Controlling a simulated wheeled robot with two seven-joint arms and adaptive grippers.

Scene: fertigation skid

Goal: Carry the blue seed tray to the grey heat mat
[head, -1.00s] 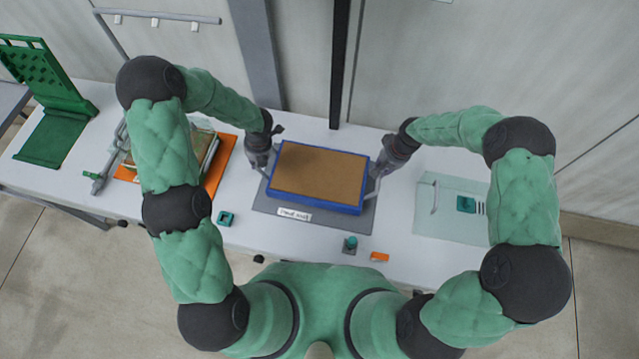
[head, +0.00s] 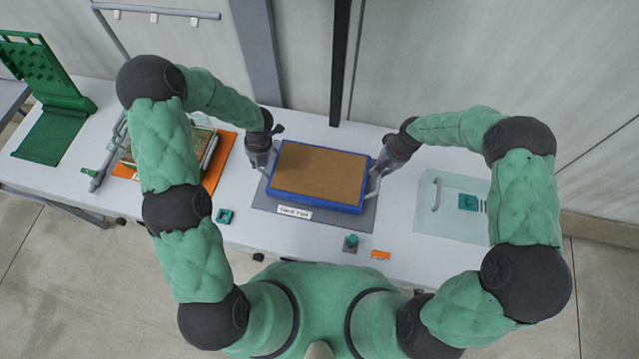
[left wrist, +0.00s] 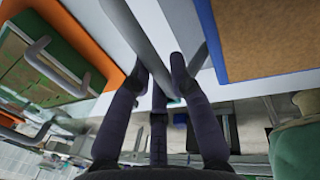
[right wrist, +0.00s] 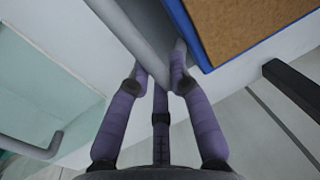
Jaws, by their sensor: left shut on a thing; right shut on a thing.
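The blue seed tray (head: 318,202) is filled with brown soil and sits over the grey heat mat (head: 358,220), which shows around its front and sides with a white label on the front edge. Whether the tray touches the mat, I cannot tell. My left gripper (head: 262,166) is shut on the grey handle at the tray's left side, and the handle also shows in the left wrist view (left wrist: 140,35). My right gripper (head: 379,171) is shut on the handle at the right side, which shows in the right wrist view (right wrist: 130,40).
An orange mat (head: 219,165) with another tray lies to the left. A green perforated stand (head: 45,75) is at the far left. A clear panel (head: 450,215) lies to the right. A teal knob (head: 351,242) and an orange block (head: 380,255) are near the front edge.

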